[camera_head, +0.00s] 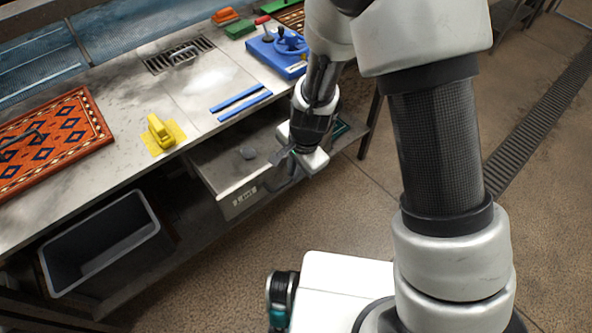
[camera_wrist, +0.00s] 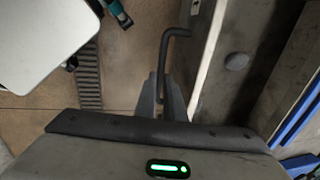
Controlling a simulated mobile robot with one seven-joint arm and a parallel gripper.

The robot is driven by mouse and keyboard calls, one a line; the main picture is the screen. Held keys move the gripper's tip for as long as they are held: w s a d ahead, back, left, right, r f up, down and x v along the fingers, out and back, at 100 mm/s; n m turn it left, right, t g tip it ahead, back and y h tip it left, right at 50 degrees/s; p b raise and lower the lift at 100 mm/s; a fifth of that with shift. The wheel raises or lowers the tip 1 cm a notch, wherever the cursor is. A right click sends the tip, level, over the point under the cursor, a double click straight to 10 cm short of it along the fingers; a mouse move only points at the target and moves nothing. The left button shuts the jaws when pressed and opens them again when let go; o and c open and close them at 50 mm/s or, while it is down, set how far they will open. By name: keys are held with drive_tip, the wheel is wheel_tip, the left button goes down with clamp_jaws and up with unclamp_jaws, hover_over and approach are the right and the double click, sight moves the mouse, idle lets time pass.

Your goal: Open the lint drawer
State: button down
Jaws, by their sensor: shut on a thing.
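The lint drawer (camera_head: 236,201) is a grey metal box under the front edge of the worktable, and part of it stands out past that edge. A grey lump (camera_head: 248,152) shows in it; the lump also shows in the wrist view (camera_wrist: 237,61). The drawer's dark bar handle (camera_wrist: 166,52) sticks out from its front. My gripper (camera_head: 284,158) is at the drawer's front, with its fingers (camera_wrist: 163,98) shut around the near part of the handle. The grip itself is small and partly hidden by my wrist in the head view.
The worktable (camera_head: 112,95) holds a patterned rug (camera_head: 50,139), a yellow brush (camera_head: 161,131), blue strips (camera_head: 241,103) and a blue device (camera_head: 277,50). A grey bin (camera_head: 106,245) sits below, left of the drawer. The floor (camera_head: 360,215) in front of the drawer is clear.

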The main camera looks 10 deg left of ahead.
drive_tip(key=c, duration=1.8)
unclamp_jaws()
drive_tip(key=shift+c, duration=0.2)
wheel_tip(320, 180, up, 17)
drive_tip(key=s+d+p, duration=0.2)
drive_tip(key=p, duration=0.2)
drive_tip(key=shift+d, duration=0.15)
